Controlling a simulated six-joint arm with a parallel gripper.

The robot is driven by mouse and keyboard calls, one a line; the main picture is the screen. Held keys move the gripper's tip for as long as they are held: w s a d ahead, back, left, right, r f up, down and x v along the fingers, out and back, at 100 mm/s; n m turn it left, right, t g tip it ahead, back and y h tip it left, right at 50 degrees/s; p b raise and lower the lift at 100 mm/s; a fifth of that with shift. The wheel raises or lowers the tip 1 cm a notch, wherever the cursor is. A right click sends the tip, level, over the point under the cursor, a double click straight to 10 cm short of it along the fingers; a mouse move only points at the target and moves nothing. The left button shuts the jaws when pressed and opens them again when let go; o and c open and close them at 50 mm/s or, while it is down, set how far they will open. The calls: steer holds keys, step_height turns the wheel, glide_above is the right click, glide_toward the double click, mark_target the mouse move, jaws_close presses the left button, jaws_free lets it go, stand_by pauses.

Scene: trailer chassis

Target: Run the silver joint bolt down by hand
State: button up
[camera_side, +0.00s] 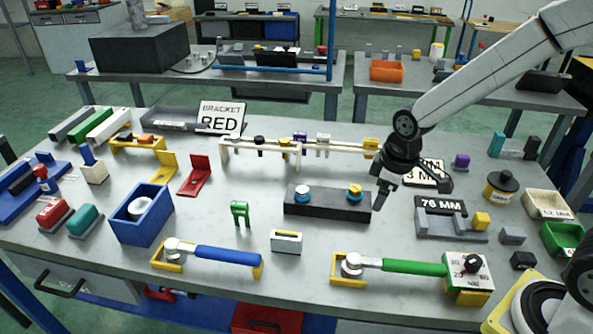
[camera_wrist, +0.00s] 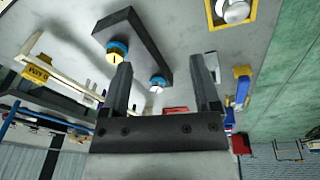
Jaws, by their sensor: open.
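A black block (camera_side: 328,208) stands mid-table and carries two bolts with blue rings. The left one in the side view, apparently the silver bolt (camera_side: 302,195), has a pale body; the right one is the yellow-topped bolt (camera_side: 354,192). In the wrist view the silver bolt (camera_wrist: 157,82) shows between my fingers, farther off, and the yellow-topped bolt (camera_wrist: 117,50) lies beside the left finger. How deep the bolts sit is too small to tell. My gripper (camera_side: 412,186) is open and empty, above the table to the right of the block; its fingers also show in the wrist view (camera_wrist: 160,60).
A cream rail rack (camera_side: 262,148) stands behind the block. Blue-handled (camera_side: 228,256) and green-handled (camera_side: 412,267) tools lie in front. A 76 MM sign (camera_side: 440,206) and grey stepped block (camera_side: 450,228) stand to the right.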

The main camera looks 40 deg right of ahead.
steer(key=w+a+n+g, duration=0.1)
steer(key=w+a+n, duration=0.2)
steer(key=w+n, duration=0.65)
steer(key=n+g, duration=0.1)
steer(key=n, duration=0.9)
glide_above(302, 190)
steer(key=shift+a+f, duration=0.1)
steer(key=shift+f, duration=0.3)
steer(key=shift+f, duration=3.9)
jaws_close()
steer(key=shift+m, duration=0.45)
